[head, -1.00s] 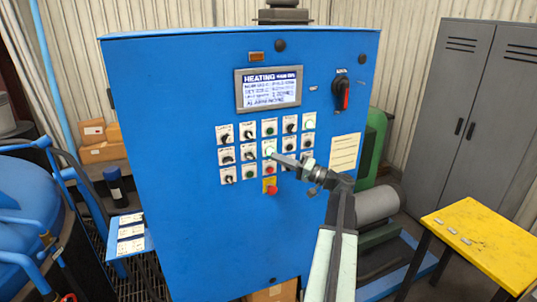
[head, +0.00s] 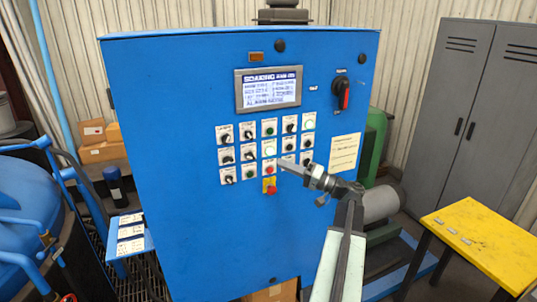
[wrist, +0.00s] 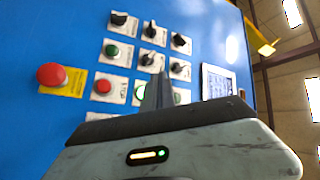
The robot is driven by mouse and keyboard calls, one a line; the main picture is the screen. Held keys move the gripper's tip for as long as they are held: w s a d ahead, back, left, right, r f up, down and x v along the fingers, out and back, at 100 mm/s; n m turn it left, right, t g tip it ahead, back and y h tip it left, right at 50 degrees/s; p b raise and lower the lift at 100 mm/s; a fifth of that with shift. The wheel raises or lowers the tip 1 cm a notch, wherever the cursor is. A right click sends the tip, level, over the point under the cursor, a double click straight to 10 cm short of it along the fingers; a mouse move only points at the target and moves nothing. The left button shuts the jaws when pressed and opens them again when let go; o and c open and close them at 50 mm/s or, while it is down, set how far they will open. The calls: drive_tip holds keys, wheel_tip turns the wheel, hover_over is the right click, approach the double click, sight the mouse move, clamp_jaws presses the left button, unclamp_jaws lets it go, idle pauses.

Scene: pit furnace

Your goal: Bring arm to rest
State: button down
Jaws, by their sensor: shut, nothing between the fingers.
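My gripper (head: 283,164) is shut and empty. In the head view it stands in front of the blue control cabinet (head: 180,120), close to the lower right of the button panel, and covers part of the lower buttons. The wrist view shows the closed fingers (wrist: 158,90) pointing at the panel, with a green button partly hidden behind them. I cannot tell for sure whether the tip touches the panel, but it appears apart from it. The screen (head: 268,88) reads "SOAKING". A red emergency button (head: 269,186) on a yellow plate sits below the rows.
A yellow table (head: 485,235) with small pieces on it stands at the right. A grey locker (head: 480,110) is behind it. A blue round vessel (head: 35,210) and pipes are at the left. Open air lies in front of the cabinet.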

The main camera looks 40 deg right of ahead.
idle(0.4)
drive_tip(key=w+a+f+n+g+y+b, duration=0.2)
drive_tip(key=w+a+n+y, duration=0.15)
drive_tip(key=w+a, duration=0.8)
drive_tip(key=w+a+f+n+g+y+b, duration=0.1)
drive_tip(key=w+a+f+n+g, duration=0.3)
drive_tip(key=a, duration=0.7)
drive_tip(key=s+a+f+m+g+y+b, duration=0.1)
drive_tip(key=a+f+g, duration=0.3)
drive_tip(key=a, duration=0.8)
drive_tip(key=w+a+f+n+g+y+b, duration=0.1)
drive_tip(key=w+a+f+n+g, duration=0.1)
drive_tip(key=a+f, duration=0.65)
drive_tip(key=s+a+f+n+g+h+b, duration=0.1)
drive_tip(key=s+a+f+g+h, duration=0.3)
drive_tip(key=a+f, duration=0.35)
drive_tip(key=s+a+f+n+g+h+b, duration=0.1)
drive_tip(key=s+a+f+g+h+b, duration=0.2)
drive_tip(key=s+a+f, duration=0.5)
drive_tip(key=d+f+m+h+p, duration=0.1)
drive_tip(key=d+f+m+h, duration=0.1)
drive_tip(key=d+h, duration=0.5)
drive_tip(key=d+m, duration=0.1)
drive_tip(key=d, duration=0.3)
drive_tip(key=shift+f+p, duration=0.25)
drive_tip(key=shift+p, duration=0.1)
